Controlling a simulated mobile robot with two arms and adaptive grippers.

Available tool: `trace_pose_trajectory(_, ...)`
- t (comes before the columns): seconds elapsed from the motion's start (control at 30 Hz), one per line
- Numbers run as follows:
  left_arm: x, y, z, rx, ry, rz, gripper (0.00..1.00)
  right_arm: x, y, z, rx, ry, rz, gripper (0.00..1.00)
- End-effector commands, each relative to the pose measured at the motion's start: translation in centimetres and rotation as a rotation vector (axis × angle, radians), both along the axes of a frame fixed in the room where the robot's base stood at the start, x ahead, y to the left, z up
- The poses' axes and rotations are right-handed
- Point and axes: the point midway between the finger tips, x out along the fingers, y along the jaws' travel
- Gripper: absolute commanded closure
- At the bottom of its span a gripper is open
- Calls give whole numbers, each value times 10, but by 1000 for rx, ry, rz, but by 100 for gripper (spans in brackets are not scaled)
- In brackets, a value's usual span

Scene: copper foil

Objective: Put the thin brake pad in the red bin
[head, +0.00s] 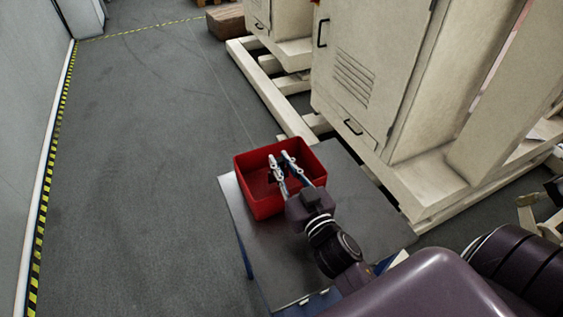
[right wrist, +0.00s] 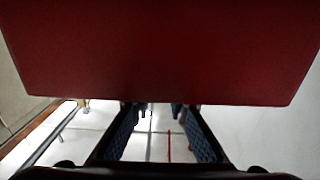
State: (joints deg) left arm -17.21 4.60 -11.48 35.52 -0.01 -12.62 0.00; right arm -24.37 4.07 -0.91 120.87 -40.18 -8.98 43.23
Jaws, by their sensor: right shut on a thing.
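The red bin (head: 244,165) stands on a grey metal table top. My right gripper (head: 279,163) is over the bin, its two fingers within the outline of the opening. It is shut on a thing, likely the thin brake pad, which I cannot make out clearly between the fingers. In the right wrist view, a broad red surface of the bin (right wrist: 160,50) fills the upper part. The gripper's fingers (right wrist: 152,112) reach up to its lower edge, and their tips are partly hidden. My left gripper is not in view.
The grey table top (head: 360,215) has bare room right of and in front of the bin. Large beige cabinets (head: 375,75) on pale beams stand close behind and right. Open grey floor (head: 130,170) lies left, bordered by yellow-black tape (head: 52,165).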

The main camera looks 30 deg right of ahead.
Motion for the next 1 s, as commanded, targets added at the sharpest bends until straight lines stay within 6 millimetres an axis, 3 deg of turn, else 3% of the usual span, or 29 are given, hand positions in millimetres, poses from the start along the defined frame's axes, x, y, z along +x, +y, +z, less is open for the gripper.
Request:
trace_pose_trajectory(0.03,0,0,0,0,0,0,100,0,0,1,0,-2,0,100)
trace_pose_trajectory(0.07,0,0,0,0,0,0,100,0,0,1,0,0,0,84)
trace_pose_trajectory(0.2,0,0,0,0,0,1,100,0,0,1,0,0,0,68)
trace_pose_trajectory(0.5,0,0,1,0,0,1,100,0,0,2,-1,-1,0,68)
trace_pose_trajectory(0.67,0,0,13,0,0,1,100,0,0,17,-3,-3,2,68)
trace_pose_trajectory(1.0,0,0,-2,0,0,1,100,-61,3,10,3,3,-2,68)
